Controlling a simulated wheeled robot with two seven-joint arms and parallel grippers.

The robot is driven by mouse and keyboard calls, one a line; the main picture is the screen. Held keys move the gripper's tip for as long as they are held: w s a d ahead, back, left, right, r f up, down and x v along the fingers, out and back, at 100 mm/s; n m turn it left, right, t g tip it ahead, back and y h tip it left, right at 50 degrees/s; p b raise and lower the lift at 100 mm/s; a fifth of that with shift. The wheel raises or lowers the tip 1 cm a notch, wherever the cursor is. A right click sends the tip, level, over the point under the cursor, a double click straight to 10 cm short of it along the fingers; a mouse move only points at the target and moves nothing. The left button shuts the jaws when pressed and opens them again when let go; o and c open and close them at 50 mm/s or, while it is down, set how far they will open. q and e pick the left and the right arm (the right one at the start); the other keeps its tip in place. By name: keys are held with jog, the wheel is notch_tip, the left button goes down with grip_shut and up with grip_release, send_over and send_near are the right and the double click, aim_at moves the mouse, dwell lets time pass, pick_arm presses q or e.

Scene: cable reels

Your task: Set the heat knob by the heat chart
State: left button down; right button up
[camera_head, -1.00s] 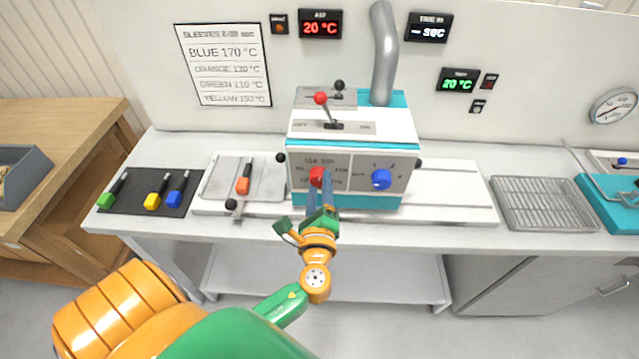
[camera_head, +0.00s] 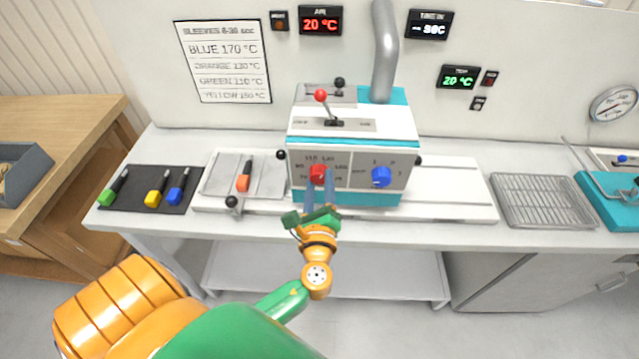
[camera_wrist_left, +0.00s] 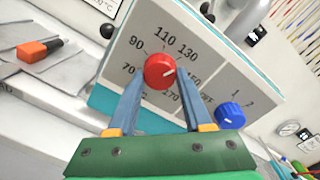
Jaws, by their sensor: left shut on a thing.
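The red heat knob (camera_head: 318,173) is on the front of the teal and grey heater box (camera_head: 300,134). In the left wrist view the red knob (camera_wrist_left: 160,71) sits between the fingertips of my left gripper (camera_wrist_left: 157,77), which is shut on it. Its white mark points right, about toward the 150 figure, which a finger partly covers. In the head view my left gripper (camera_head: 326,185) reaches up to the knob from below. The heat chart (camera_head: 222,62) on the wall lists blue 170, orange probably 130, green 110 and yellow 150; its smaller lines are blurred. My right gripper is not in view.
A blue knob (camera_head: 381,177) is right of the red one. An orange-ended piece (camera_head: 243,183) lies on the plate at left; green, yellow and blue ones lie on a dark mat (camera_head: 140,204). A red-balled lever (camera_head: 321,96) tops the box. A wire rack (camera_head: 545,203) is at right.

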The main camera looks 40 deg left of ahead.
pick_arm(q)
jog(key=shift+c, duration=1.6)
grip_release()
jog(key=b+v, duration=0.2)
jog(key=v, duration=0.5)
